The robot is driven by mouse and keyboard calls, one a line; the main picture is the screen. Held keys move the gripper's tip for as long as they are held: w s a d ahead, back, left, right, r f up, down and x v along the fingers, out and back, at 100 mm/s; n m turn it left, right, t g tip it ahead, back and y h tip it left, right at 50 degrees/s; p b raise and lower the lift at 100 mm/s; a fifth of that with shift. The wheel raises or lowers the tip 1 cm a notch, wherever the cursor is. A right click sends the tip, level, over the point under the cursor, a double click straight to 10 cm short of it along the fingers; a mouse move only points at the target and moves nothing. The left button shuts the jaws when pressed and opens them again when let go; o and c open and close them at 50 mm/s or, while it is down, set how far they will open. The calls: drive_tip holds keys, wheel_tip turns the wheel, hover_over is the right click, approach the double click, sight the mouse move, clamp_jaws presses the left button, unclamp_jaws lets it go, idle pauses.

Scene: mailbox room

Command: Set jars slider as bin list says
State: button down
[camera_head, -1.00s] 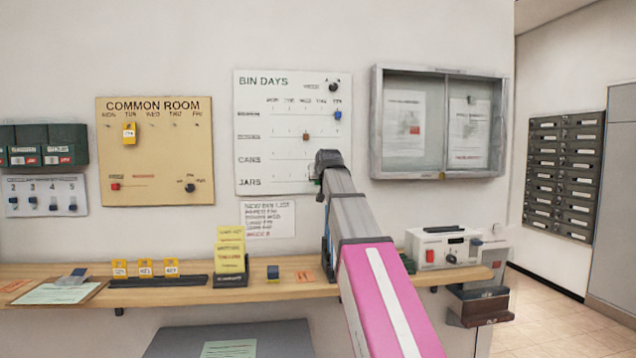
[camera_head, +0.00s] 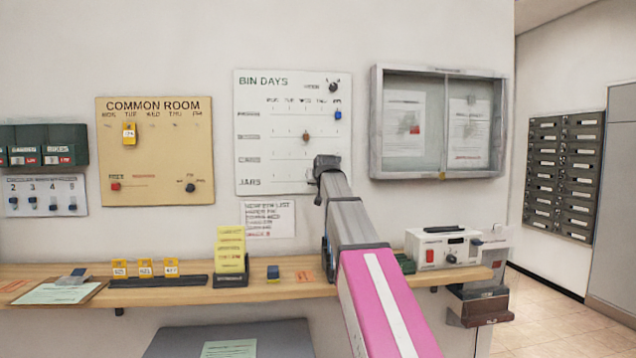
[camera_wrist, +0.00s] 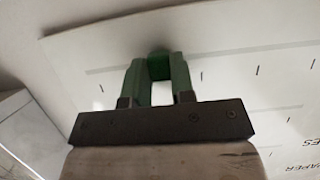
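The white BIN DAYS board (camera_head: 262,128) hangs on the wall with rows for several kinds of waste under day columns. A blue slider (camera_head: 338,115) sits far right in the top row and a brown slider (camera_head: 306,137) midway in the second row. My gripper (camera_head: 318,180) is at the board's lower right, by the jars row; its wrist hides that part in the head view. In the wrist view my green-looking fingers (camera_wrist: 158,78) straddle a green knob (camera_wrist: 158,62) at the board and appear closed on it. Its row label is not visible there.
A printed list (camera_head: 267,218) hangs under the board; its text is blurred. A glass notice case (camera_head: 440,122) juts out to the right. The wooden shelf (camera_head: 195,293) below carries a yellow card holder (camera_head: 230,255) and a white device (camera_head: 442,248).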

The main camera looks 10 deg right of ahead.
drive_tip(key=d, duration=0.8)
drive_tip(key=shift+d, duration=0.25)
drive_tip(key=c, duration=1)
unclamp_jaws()
drive_tip(key=shift+d, duration=0.1)
drive_tip(key=shift+o, duration=0.2)
drive_tip(key=v, duration=1)
drive_tip(key=shift+s+r, duration=0.2)
drive_tip(key=shift+s, duration=0.15)
